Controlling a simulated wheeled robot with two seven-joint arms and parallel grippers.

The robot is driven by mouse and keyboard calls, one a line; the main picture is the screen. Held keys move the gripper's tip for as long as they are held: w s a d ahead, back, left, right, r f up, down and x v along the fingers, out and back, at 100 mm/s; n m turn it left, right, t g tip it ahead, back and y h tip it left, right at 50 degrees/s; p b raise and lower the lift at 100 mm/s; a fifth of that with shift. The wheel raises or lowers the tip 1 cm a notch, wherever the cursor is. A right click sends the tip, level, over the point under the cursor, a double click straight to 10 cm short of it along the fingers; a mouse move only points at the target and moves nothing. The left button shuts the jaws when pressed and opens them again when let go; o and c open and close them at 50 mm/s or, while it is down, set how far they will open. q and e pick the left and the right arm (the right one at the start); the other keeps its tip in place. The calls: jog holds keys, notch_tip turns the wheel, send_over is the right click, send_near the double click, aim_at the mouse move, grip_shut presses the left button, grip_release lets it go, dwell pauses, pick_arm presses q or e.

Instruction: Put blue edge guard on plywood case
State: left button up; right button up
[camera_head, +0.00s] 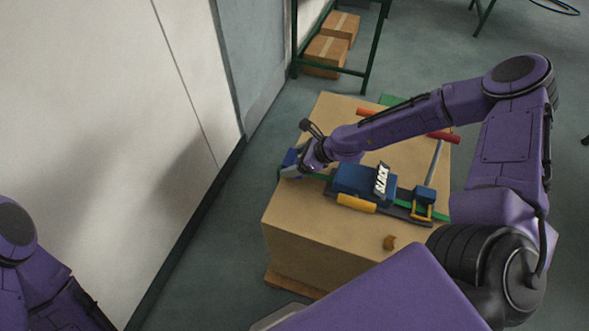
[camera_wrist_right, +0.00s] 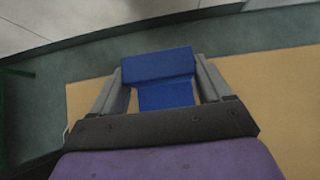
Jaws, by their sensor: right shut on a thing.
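The plywood case (camera_head: 300,225) is a tan box standing on the floor in the middle of the head view. My right gripper (camera_head: 293,170) is at its left top edge, shut on the blue edge guard (camera_head: 289,157). In the right wrist view, the blue edge guard (camera_wrist_right: 160,66) sits between the two grey fingers of the right gripper (camera_wrist_right: 160,82), with the case top (camera_wrist_right: 275,95) around and below it. Whether the guard touches the case edge is hard to tell. My left arm shows at the lower left; its gripper is out of view.
A blue strapping tool (camera_head: 358,181) with a yellow handle and a "SLACK" label lies on the case along a green strap (camera_head: 321,177). A small brown piece (camera_head: 389,242) lies near the front edge. A white wall (camera_head: 120,110) is at the left; cartons (camera_head: 326,56) stand behind.

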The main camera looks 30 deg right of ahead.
notch_tip(320, 180, down, 3)
jog(key=shift+a+r, duration=0.1)
jog(key=shift+a, duration=0.05)
jog(key=shift+f, duration=0.2)
jog(key=shift+f+b, duration=0.2)
jog(key=shift+b, duration=0.1)
jog(key=o, duration=1)
jog(key=shift+r, duration=0.15)
